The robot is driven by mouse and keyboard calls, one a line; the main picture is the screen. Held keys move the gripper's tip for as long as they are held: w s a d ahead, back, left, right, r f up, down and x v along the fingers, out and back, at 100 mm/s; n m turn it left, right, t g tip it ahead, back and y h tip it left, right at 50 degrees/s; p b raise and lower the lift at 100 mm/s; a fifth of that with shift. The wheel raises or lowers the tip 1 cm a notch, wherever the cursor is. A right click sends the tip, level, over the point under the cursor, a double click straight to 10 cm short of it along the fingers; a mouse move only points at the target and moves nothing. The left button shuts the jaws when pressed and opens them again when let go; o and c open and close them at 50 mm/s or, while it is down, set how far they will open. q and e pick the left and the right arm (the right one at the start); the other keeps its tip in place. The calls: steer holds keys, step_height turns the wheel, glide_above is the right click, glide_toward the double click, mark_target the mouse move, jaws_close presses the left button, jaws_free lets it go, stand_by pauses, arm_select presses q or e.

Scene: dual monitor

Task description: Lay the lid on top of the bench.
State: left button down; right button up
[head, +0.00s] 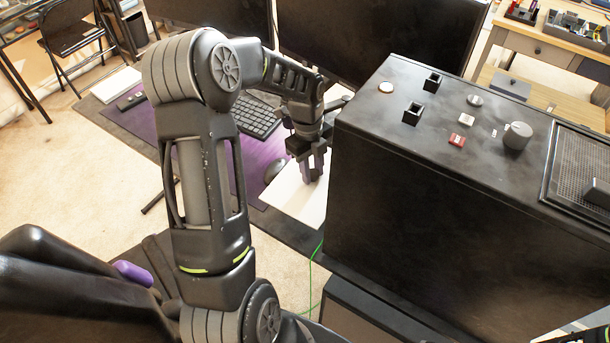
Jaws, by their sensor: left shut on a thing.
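I cannot tell whether the panel touches the desk below. A wooden workbench with drawers (537,48) stands at the back right and may be the bench.
The large black box (390,165) beside my left gripper has small parts and a grey cylinder (517,136) on top. Two monitors (375,45), a keyboard (250,115) and a purple mat (190,145) are on the desk. A folding chair (75,40) stands at the upper left.

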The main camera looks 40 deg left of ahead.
mark_target(312, 185)
arm_select(q)
steer(key=shift+f, duration=1)
steer(key=shift+f+p, duration=0.3)
steer(key=shift+f, duration=1.55)
steer(key=shift+f, duration=0.1)
steer(key=shift+f, duration=0.15)
steer(key=c, duration=1.1)
jaws_free()
steer(key=r, duration=0.4)
steer(key=a+r, duration=0.1)
steer(key=r, duration=0.3)
steer(key=r+b, duration=0.1)
steer(key=r, duration=0.3)
steer(key=shift+w+a+r, duration=0.1)
steer(key=shift+a+r, duration=0.1)
steer(key=shift+r, duration=0.05)
